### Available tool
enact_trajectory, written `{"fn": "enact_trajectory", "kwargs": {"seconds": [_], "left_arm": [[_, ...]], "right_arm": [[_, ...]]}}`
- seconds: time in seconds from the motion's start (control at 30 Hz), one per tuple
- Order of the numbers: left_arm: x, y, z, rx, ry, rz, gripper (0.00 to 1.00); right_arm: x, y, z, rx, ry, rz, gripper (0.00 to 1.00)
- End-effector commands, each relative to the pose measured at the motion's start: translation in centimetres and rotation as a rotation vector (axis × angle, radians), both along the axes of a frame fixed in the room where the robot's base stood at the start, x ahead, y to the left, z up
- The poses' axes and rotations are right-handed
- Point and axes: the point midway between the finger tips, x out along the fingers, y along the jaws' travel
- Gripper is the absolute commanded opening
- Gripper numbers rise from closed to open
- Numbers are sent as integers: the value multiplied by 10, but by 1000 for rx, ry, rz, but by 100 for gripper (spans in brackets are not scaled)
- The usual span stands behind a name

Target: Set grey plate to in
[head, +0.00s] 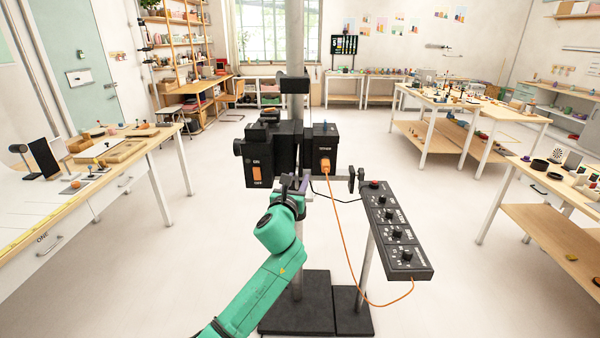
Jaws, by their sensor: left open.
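A black apparatus (262,150) is mounted on a grey vertical pole in the centre. Its left box carries an orange switch. An orange cable plugs into its right box. A small grey-violet piece (291,184), perhaps the grey plate, shows at the lower edge of the apparatus. My left gripper (291,180) is open right there, below the boxes. It overlaps the piece in the picture, and I cannot tell whether they touch. The plate's exact shape and position are unclear. My right gripper is out of view.
A black control panel (397,232) with knobs stands on a post at the right, with the orange cable (345,255) hanging below. Cluttered tables stand left (165,140) and right (540,198).

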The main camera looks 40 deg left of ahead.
Motion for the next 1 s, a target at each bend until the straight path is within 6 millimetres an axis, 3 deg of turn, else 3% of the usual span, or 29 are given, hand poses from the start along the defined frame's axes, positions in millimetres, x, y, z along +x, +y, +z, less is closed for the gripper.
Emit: {"fn": "enact_trajectory", "kwargs": {"seconds": [0.17, 0.43, 0.53, 0.57, 1.0], "left_arm": [[22, 11, 0, -1, 0, 1, 42], [24, 12, -1, 0, 0, -1, 42], [24, 12, -1, 0, 0, -1, 4], [24, 11, -1, -1, 0, -1, 0], [25, 9, -1, -1, 0, -7, 0]], "right_arm": [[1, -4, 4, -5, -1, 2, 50], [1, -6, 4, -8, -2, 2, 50], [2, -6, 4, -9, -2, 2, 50], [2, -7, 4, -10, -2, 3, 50], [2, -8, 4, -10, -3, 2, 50]]}}
